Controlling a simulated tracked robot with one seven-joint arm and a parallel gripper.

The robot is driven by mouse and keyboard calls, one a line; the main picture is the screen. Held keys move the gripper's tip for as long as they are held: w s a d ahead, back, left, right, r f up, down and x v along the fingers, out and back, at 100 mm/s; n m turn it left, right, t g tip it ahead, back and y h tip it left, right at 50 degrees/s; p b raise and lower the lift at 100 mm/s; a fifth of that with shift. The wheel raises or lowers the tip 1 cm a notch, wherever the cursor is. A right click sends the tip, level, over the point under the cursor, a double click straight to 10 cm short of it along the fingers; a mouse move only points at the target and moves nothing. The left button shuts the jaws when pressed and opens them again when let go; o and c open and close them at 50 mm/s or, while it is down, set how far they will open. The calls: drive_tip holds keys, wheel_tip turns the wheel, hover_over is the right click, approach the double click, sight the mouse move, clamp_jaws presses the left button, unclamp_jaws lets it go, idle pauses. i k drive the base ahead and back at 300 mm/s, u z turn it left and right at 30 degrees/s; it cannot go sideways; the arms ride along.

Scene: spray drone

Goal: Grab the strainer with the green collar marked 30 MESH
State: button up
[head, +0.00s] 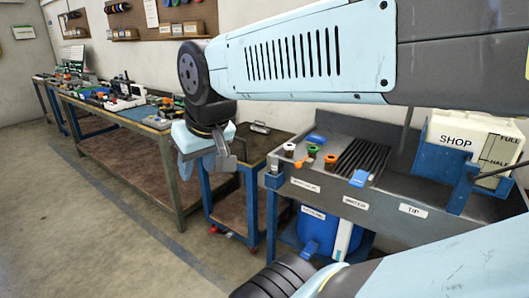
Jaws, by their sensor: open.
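Several small strainers with coloured collars stand at the left end of the grey bench. One with a green collar (312,149) stands between a white-topped one (289,149) and an orange one (331,160). The collar markings are too small to read, so I cannot confirm 30 MESH. My gripper (224,163) points down to the left of the strainers, above the low cart, apart from them. It is open, with nothing seen between its fingers.
The grey bench (385,205) holds a dark ribbed rack (360,158) right of the strainers, blue blocks, and a white tank marked SHOP (470,145). A low cart (258,146) stands left of it. A long workbench (130,135) carries clutter. Open floor lies at front left.

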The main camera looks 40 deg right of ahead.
sight(312, 150)
drive_tip(key=u, duration=0.95)
drive_tip(key=k, duration=1.05)
drive_tip(key=z, duration=1.95)
drive_tip(key=i, duration=1)
drive_tip(key=z, duration=0.05)
